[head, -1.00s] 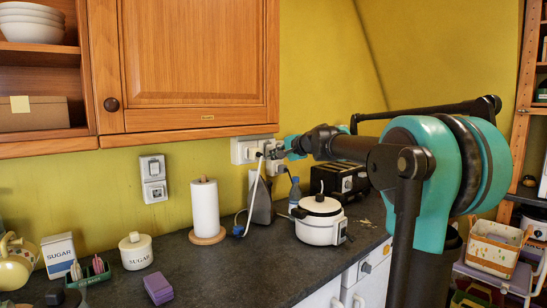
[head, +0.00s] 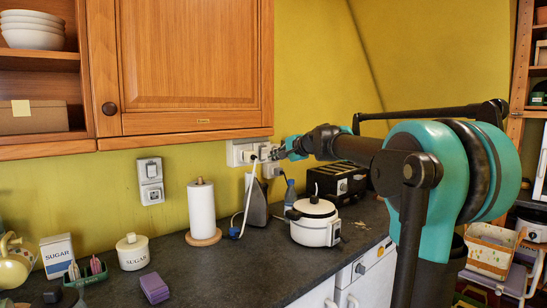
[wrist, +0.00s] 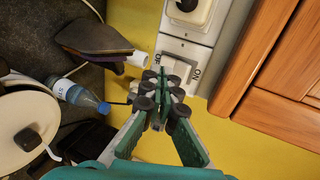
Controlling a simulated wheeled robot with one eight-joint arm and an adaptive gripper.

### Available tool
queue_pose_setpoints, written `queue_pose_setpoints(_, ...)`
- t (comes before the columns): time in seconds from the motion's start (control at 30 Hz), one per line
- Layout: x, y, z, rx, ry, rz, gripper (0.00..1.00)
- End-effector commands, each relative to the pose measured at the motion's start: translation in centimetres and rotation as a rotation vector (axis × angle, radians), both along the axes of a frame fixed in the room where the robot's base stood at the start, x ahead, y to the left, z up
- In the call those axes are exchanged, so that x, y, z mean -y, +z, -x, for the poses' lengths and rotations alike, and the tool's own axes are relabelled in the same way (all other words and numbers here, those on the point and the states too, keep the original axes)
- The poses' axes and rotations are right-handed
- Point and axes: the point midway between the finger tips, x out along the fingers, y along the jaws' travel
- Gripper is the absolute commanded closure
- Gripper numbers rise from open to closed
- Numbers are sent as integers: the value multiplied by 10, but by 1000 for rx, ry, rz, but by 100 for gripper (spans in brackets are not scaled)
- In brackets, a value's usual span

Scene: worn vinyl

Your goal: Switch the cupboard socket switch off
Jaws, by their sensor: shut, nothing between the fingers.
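The cupboard socket (head: 236,153) is a white panel on the yellow wall just under the wooden cupboard. In the wrist view the socket panel (wrist: 205,28) shows a black plug at its top and a switch section (wrist: 186,50) marked OFF and ON below. The fingertips partly cover the switch, so its position cannot be told. My gripper (wrist: 165,88) is shut and empty, with its tips at or very near the switch section; contact cannot be told. In the head view my gripper (head: 275,154) is beside the panel's right end.
The cupboard (head: 185,65) overhangs the socket closely. On the dark counter below are a paper towel roll (head: 202,212), a grey iron-like object (head: 257,208), a blue bottle (head: 290,194), a white pot (head: 316,226) and a black toaster (head: 325,180). Another switched wall socket (head: 150,180) is further left.

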Motion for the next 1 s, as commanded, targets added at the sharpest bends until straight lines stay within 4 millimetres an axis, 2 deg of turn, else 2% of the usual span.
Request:
queue_pose_setpoints(0.6, 56, 0, 71, 0, -1, 0, 100)
queue_pose_setpoints(1.0, 62, 0, 80, 0, 1, 0, 100)
